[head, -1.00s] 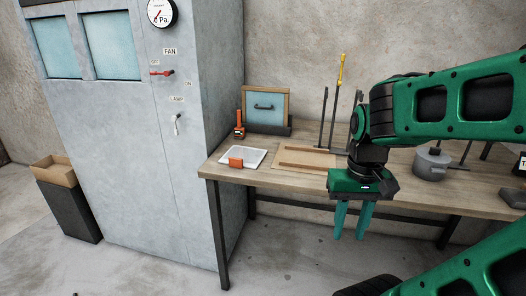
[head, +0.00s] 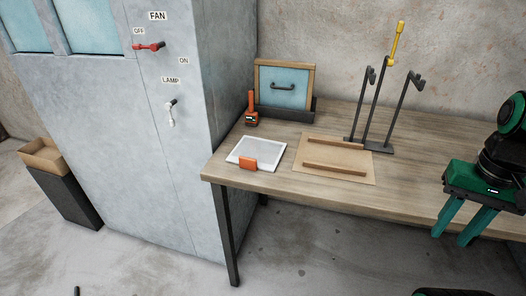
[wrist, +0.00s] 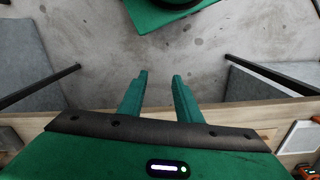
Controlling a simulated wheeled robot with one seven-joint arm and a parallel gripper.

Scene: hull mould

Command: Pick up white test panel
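My gripper (head: 456,238) hangs in front of the table edge, well to the right of the panel. Its two green fingers point down and stand apart with nothing between them. The wrist view shows the fingers (wrist: 160,78) apart above the floor.
Right of the panel lies a brown board (head: 334,170) with two wooden strips. Behind are an orange handheld tool (head: 252,113), a framed blue panel (head: 283,88) and a dark stand (head: 374,146) with upright rods. A grey cabinet (head: 165,150) stands close left of the table (head: 400,185).

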